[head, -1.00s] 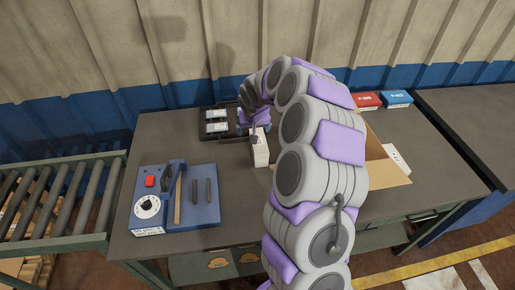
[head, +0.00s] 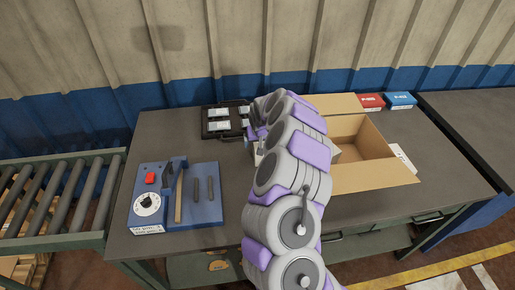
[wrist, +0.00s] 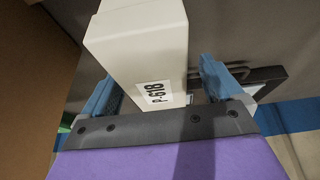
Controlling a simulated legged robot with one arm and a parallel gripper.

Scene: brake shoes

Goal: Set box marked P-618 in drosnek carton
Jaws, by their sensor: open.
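The white box marked P-618 (wrist: 138,45) stands between the two blue fingers of my gripper (wrist: 158,80) in the wrist view. The fingers are apart, with a visible gap between the box and the right finger. In the head view my arm hides the gripper and most or all of the box. The open cardboard carton (head: 376,176) is on the table just right of my arm. Its visible inside looks empty, and my arm covers its left part. Its name is not readable here.
A black case (head: 210,132) with white-labelled items lies behind-left of my arm. A blue fixture (head: 207,208) with tools is at the left. Red (head: 370,101) and blue (head: 399,99) boxes lie behind the carton. A white card (head: 403,157) is at its right. A roller conveyor (head: 55,205) adjoins the left.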

